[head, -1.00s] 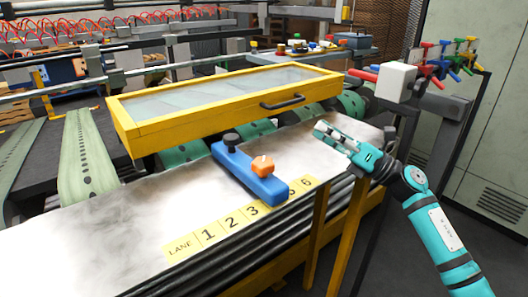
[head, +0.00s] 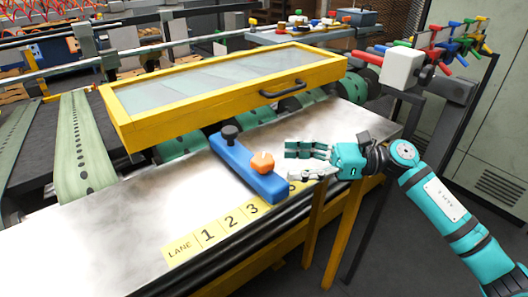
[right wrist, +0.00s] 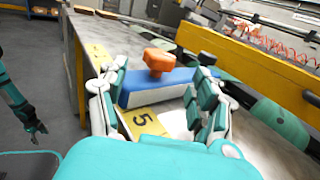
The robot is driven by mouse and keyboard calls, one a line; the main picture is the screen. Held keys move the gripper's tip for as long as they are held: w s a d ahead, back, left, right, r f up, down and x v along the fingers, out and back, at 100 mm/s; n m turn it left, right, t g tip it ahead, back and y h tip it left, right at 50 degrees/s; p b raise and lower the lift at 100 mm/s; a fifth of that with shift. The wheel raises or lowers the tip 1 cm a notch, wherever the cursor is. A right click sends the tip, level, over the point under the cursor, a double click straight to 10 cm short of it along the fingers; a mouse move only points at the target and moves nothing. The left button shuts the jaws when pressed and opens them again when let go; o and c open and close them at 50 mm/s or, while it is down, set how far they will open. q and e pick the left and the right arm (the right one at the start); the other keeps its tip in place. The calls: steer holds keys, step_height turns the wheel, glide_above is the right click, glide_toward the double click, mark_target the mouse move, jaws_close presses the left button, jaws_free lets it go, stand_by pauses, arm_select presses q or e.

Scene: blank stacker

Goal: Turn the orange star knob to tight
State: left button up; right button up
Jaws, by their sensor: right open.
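The orange star knob (head: 262,162) stands on the front end of a blue bar (head: 248,176) lying across the metal table. My right gripper (head: 290,163) is open and just right of the knob, its fingers pointing at it. In the right wrist view the knob (right wrist: 159,61) shows beyond and between the two spread fingers, with a gap on each side. A left gripper (right wrist: 36,133) hangs at the left of the right wrist view, away from the table; its jaw state is unclear. No tight marking is readable.
A black knob (head: 230,134) stands on the bar's far end. A yellow-framed cover (head: 130,138) with a dark handle (head: 283,88) is behind. Yellow lane labels (head: 208,235) line the table's front edge. A white block (head: 402,68) stands at right. Bare metal (head: 120,225) lies left.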

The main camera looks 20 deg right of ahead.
mark_target(264, 158)
steer(key=p+x, duration=0.2)
steer(key=x, duration=0.3)
steer(key=shift+w+a+r, duration=0.1)
steer(key=shift+a+r, duration=0.05)
steer(key=shift+a, duration=0.25)
steer(key=shift+w+a, duration=0.15)
steer(key=shift+a, duration=0.3)
steer(key=c, duration=1.2)
